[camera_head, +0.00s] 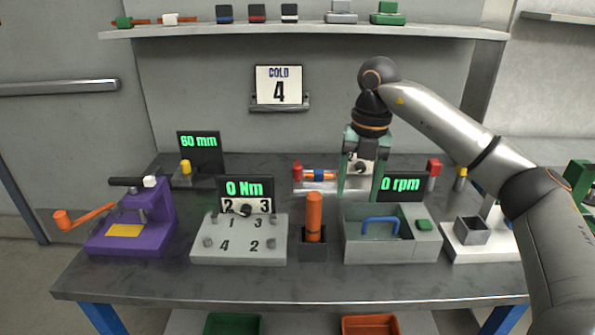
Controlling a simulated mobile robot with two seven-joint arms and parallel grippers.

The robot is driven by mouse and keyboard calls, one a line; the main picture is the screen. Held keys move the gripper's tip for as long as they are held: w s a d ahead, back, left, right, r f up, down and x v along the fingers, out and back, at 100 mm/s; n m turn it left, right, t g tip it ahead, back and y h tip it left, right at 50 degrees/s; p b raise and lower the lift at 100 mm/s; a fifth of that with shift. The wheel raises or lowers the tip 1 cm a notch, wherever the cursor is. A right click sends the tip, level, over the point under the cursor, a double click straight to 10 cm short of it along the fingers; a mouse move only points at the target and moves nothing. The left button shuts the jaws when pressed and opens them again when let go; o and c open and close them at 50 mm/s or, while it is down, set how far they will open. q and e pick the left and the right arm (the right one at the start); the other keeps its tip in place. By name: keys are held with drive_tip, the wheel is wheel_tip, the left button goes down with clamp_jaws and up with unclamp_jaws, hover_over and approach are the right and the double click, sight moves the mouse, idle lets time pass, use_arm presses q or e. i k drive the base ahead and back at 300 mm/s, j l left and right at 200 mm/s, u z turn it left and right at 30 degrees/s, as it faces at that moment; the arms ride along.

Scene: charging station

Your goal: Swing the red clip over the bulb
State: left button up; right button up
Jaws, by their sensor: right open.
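A small red upright piece (297,171), which looks like the red clip, stands at the left end of a pale base (316,187) at the back of the bench. A short orange and blue cylinder (318,175) lies level just right of it. I cannot tell for certain which part is the bulb. My right gripper (358,196) points down with its green fingers apart, to the right of these parts. A pale plate with a dark knob (361,168) shows between the fingers; I cannot tell if they touch it. My left gripper is not in view.
In front stand a grey numbered block (238,252), an orange-handled tool in a dark holder (314,215) and a grey bin with a blue handle (358,253). A purple press (131,238) is at left. A red-topped post (433,167) stands right of the gripper.

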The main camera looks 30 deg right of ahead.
sight(296, 167)
drive_tip(key=i, duration=1)
